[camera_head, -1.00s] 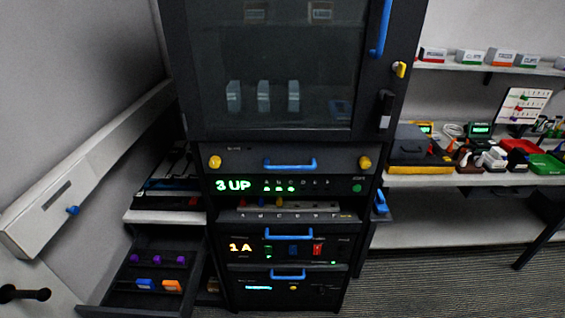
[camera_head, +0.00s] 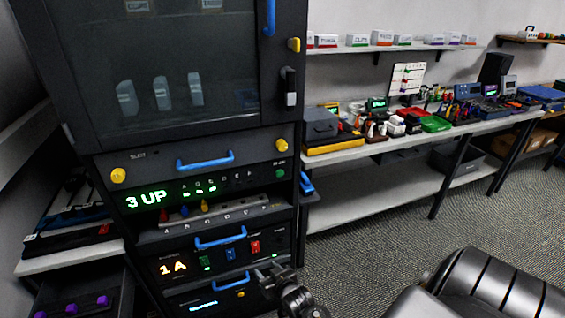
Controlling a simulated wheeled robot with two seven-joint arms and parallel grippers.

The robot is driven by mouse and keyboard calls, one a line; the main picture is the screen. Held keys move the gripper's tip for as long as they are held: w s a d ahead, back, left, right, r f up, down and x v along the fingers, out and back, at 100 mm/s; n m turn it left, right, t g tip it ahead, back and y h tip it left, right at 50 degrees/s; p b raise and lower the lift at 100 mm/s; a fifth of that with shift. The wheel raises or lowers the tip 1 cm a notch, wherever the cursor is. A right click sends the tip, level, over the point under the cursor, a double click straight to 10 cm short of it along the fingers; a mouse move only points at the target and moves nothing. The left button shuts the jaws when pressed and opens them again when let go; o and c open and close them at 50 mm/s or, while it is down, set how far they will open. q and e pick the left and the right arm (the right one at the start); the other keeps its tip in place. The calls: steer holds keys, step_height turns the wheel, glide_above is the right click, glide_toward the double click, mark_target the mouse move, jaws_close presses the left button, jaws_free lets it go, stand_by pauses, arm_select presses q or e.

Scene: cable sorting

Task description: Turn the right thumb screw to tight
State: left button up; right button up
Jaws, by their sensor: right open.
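The right thumb screw (camera_head: 282,145) is a yellow knob at the right end of the dark SLED1-type drawer panel (camera_head: 150,168) in the rack. A matching left thumb screw (camera_head: 118,176) is at the panel's left end, with a blue handle (camera_head: 206,161) between them. How tight either screw is cannot be told. My right gripper (camera_head: 268,275) is open, low in the view in front of the lowest rack unit. It is well below the right thumb screw and apart from it. My left gripper is not in view.
The glass cabinet door (camera_head: 160,75) above is shut. A unit with a green "3 UP" display (camera_head: 147,198) and a unit with an orange "1 A" display (camera_head: 173,267) sit below the panel. A cluttered bench (camera_head: 400,146) stands to the right. Carpet (camera_head: 370,240) before it is clear.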

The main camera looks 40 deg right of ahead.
steer(key=w+d+r+m+t+h+b, duration=0.1)
steer(key=w+d+r+t, duration=0.15)
steer(key=r, duration=0.65)
steer(key=w+d+r+m+t+h+b, duration=0.1)
steer(key=d+r+t+h, duration=0.15)
steer(key=r, duration=0.65)
steer(key=m+t+h+b, duration=0.1)
steer(key=m+t+h, duration=0.1)
steer(key=h, duration=0.1)
glide_toward(283, 149)
steer(key=shift+t, duration=0.3)
steer(key=p+x, duration=0.2)
steer(key=x, duration=0.5)
steer(key=shift+w+d, duration=0.15)
steer(key=shift+w, duration=0.05)
steer(key=shift+x, duration=0.85)
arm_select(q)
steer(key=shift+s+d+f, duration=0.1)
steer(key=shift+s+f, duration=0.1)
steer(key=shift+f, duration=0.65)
arm_select(e)
steer(key=shift+f, duration=0.1)
steer(key=c, duration=1)
